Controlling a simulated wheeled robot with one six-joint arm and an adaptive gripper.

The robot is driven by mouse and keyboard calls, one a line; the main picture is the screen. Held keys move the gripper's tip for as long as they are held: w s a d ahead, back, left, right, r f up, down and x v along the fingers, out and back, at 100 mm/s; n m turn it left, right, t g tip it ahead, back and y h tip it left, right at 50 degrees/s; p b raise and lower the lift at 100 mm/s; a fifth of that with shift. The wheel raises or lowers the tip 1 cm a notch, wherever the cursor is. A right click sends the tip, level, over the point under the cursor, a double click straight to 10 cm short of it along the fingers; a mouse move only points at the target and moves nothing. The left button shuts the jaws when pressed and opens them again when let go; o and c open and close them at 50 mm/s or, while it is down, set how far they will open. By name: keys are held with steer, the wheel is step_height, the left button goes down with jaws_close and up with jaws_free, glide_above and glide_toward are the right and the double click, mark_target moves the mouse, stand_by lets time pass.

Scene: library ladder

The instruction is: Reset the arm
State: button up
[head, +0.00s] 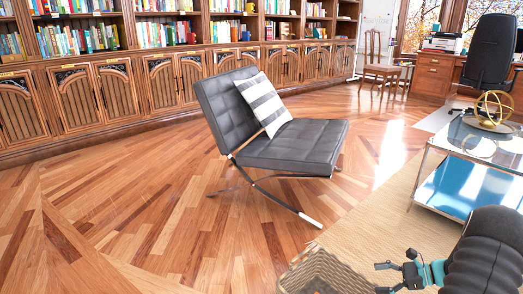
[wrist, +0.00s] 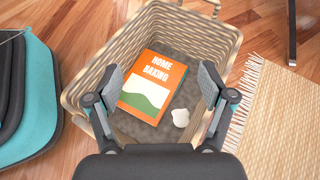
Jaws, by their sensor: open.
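My gripper (wrist: 160,92) is open and empty in the wrist view. Its two fingers are spread over a woven basket (wrist: 84,66). An orange, white and green book titled "Home Baking" (wrist: 152,88) lies in the basket, between the fingertips in the picture. A small white object (wrist: 180,117) lies beside the book. In the head view my gripper (head: 378,277) shows at the lower right, beside the basket (head: 322,272) in the picture. The inside of the basket is mostly cut off there.
A black lounge chair (head: 290,147) with a striped cushion (head: 262,104) stands mid-floor. A glass table (head: 472,150) holding a golden sphere ornament (head: 494,107) stands at right. A straw rug (head: 375,215) lies under it. Bookshelves line the back; wooden floor at left is clear.

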steer(key=s+a+r+n+g+h+p, duration=0.1)
steer(key=s+a+r+n+g+h, duration=0.15)
steer(key=a+r+n, duration=0.5)
steer(key=s+a+r+n+g+h+p, duration=0.25)
steer(key=a+r, duration=0.65)
steer(key=r, duration=0.6)
steer(key=s+a+r+n+t+h+p, duration=0.1)
steer(key=s+a+r+n+t+h, duration=0.2)
steer(key=s+r+n, duration=0.3)
steer(key=s+a+r+n+t+h+p, duration=0.1)
steer(key=s+a+r+n+h, duration=0.3)
steer(key=s, duration=0.8)
step_height(320, 180, up, 3)
steer(key=shift+s+a+r+n+t, duration=0.15)
steer(key=shift+s+a+n+t, duration=0.1)
steer(key=shift+a+n+t, duration=0.75)
